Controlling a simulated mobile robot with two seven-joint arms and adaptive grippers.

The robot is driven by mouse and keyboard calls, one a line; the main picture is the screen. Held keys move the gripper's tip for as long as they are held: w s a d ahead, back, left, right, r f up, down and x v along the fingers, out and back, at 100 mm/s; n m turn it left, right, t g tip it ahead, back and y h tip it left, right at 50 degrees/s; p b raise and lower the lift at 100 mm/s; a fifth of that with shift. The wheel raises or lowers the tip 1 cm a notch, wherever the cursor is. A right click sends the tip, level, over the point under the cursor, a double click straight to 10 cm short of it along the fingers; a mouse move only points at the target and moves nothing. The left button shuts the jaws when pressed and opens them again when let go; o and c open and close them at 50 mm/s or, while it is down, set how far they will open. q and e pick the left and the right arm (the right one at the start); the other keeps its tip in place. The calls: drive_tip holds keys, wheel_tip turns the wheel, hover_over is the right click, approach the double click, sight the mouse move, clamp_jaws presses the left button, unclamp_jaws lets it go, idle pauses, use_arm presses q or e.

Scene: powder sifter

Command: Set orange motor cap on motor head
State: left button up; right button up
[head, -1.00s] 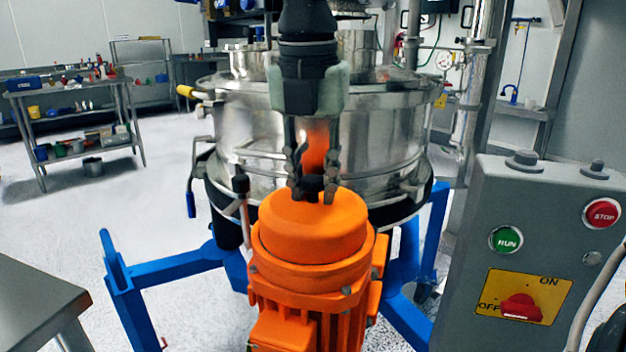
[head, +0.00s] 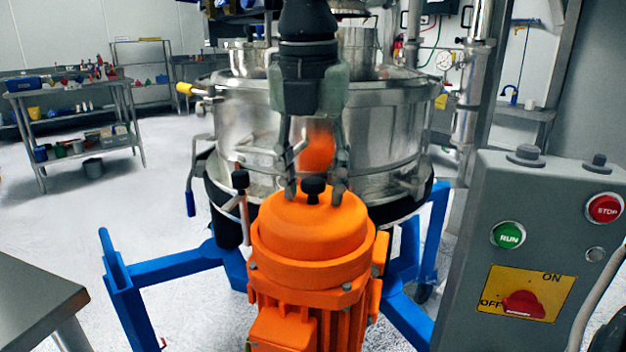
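The orange motor cap (head: 312,232), a dome with a black knob (head: 314,188) on top, sits on the orange motor head (head: 305,292). It looks level, with its lower edge at the motor's flange. My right gripper (head: 314,190) points down just above the cap. Its fingers are spread to either side of the knob with gaps showing, so it is open and holds nothing. The fingertips are close to the cap's top; I cannot tell whether they touch it. My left gripper is not in view.
The steel sifter drum (head: 385,130) stands right behind the motor. Blue frame legs (head: 165,268) spread to both sides. A grey control box (head: 555,240) with run and stop buttons stands at right. A steel table corner (head: 35,300) is at lower left.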

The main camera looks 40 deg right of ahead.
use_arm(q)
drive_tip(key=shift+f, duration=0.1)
use_arm(e)
drive_tip(key=shift+r, duration=0.1)
drive_tip(key=shift+r+p, duration=0.95)
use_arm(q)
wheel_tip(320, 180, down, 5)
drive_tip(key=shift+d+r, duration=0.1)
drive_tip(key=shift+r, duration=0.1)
use_arm(e)
wheel_tip(320, 180, up, 11)
drive_tip(key=a, duration=0.1)
drive_tip(key=shift+s, duration=0.45)
drive_tip(key=shift+a, duration=0.1)
